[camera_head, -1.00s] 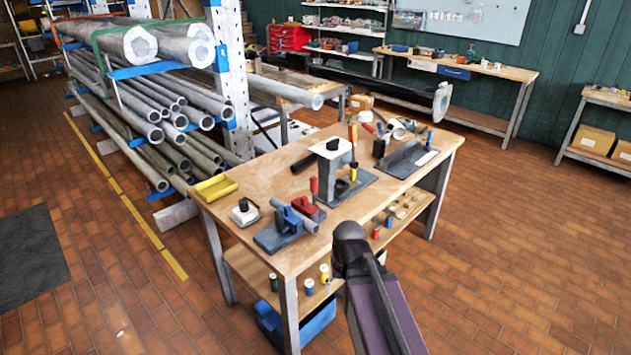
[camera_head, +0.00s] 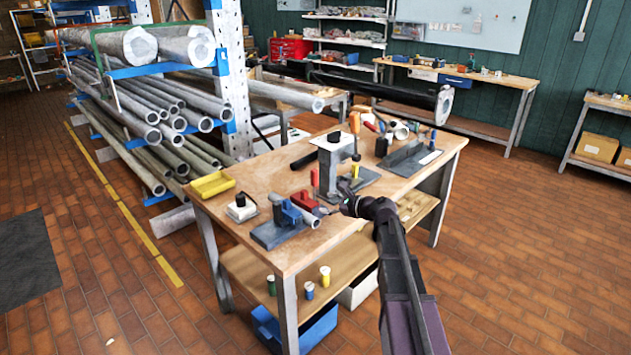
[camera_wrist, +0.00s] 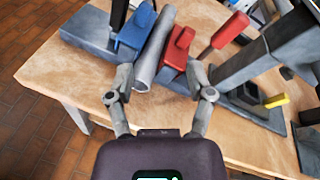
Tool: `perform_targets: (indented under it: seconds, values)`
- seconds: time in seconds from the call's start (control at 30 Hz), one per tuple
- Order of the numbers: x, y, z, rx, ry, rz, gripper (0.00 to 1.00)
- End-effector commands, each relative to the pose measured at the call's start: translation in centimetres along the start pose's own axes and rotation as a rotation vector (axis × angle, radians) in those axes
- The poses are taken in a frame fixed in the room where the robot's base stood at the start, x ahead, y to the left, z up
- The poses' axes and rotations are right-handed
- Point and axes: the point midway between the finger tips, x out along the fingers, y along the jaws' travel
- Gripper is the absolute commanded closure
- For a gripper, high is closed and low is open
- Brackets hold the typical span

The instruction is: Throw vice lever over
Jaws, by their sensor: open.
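The vice stands on the near side of the workbench, with a grey base (camera_head: 270,236), a blue jaw (camera_head: 289,213) and a red jaw (camera_head: 303,200). A grey pipe (camera_wrist: 153,48) lies between the blue jaw (camera_wrist: 135,30) and red jaw (camera_wrist: 178,46) in the wrist view. A red-handled lever (camera_wrist: 228,33) slants up to the right of the red jaw; it also shows upright in the head view (camera_head: 315,178). My gripper (camera_wrist: 160,78) is open and empty, its fingers apart near the pipe's near end. In the head view my gripper (camera_head: 349,204) is right of the vice.
A grey post fixture (camera_head: 331,165) stands behind the vice, with a yellow handle (camera_wrist: 277,100) close right of my gripper. The bench's front edge is bare.

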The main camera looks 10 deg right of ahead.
Motion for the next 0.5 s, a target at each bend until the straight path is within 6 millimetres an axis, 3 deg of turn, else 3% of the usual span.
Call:
perform_targets:
  seconds: [0.03, 0.2, 0.33, 0.5]
  values:
    - [0.2, -1.8, -1.0, 0.085, -0.034, -0.046, 0.31]
    - [-0.4, -6.0, -1.7, 0.334, -0.144, -0.159, 0.31]
    - [-0.9, -7.7, -2.0, 0.441, -0.196, -0.202, 0.31]
    - [-1.2, -8.4, -2.1, 0.485, -0.218, -0.218, 0.31]
